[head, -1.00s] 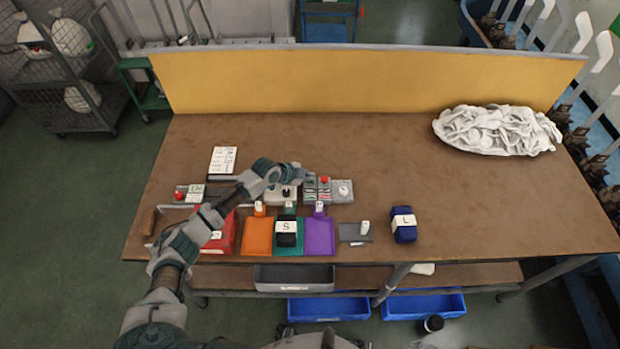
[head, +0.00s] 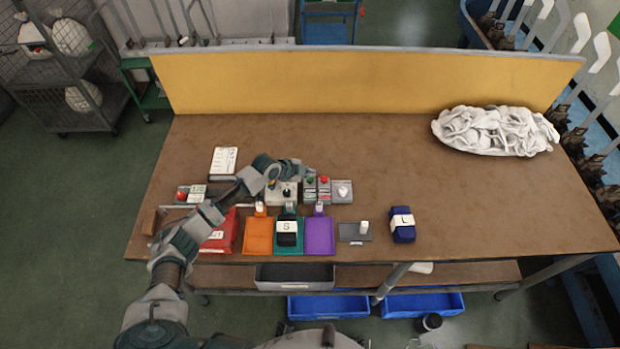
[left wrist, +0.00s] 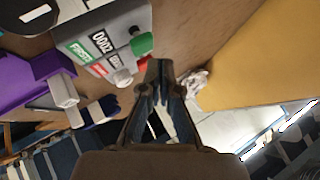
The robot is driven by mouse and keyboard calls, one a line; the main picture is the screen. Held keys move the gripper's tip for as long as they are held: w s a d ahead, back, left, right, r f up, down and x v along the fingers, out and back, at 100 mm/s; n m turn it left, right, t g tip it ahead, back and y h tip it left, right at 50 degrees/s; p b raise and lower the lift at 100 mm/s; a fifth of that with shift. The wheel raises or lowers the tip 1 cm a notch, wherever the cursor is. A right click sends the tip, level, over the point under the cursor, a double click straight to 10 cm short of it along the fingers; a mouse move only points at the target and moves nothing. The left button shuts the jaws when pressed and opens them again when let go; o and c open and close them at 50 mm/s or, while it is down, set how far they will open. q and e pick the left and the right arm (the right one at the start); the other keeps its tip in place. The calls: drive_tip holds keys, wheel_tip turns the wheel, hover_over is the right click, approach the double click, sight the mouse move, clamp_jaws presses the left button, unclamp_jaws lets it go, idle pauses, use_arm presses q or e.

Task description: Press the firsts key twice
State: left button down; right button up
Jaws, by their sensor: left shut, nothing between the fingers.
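The counter box (head: 310,190) stands mid-table behind the purple tray. In the left wrist view its green FIRSTS label (left wrist: 80,52) and a counter window (left wrist: 101,42) that seems to read 0002 show. The green key (head: 310,177) is on the box's far part and shows also in the left wrist view (left wrist: 141,43). A red key (head: 324,179) sits to its right. My left gripper (head: 304,169) is shut and empty, its tips (left wrist: 160,66) close to the green key. Whether they touch it I cannot tell; they look apart. My right gripper is out of view.
Orange (head: 258,236) and purple (head: 319,236) trays and a black S pack (head: 287,232) lie in front. A blue L pack (head: 403,230) is at right. A white sock heap (head: 495,131) lies back right. A yellow board (head: 370,80) closes the back.

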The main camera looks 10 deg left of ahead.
sight(309, 180)
use_arm(q)
drive_tip(key=shift+r+p, duration=1.85)
drive_tip(key=shift+r, duration=0.75)
drive_tip(key=shift+f, duration=0.15)
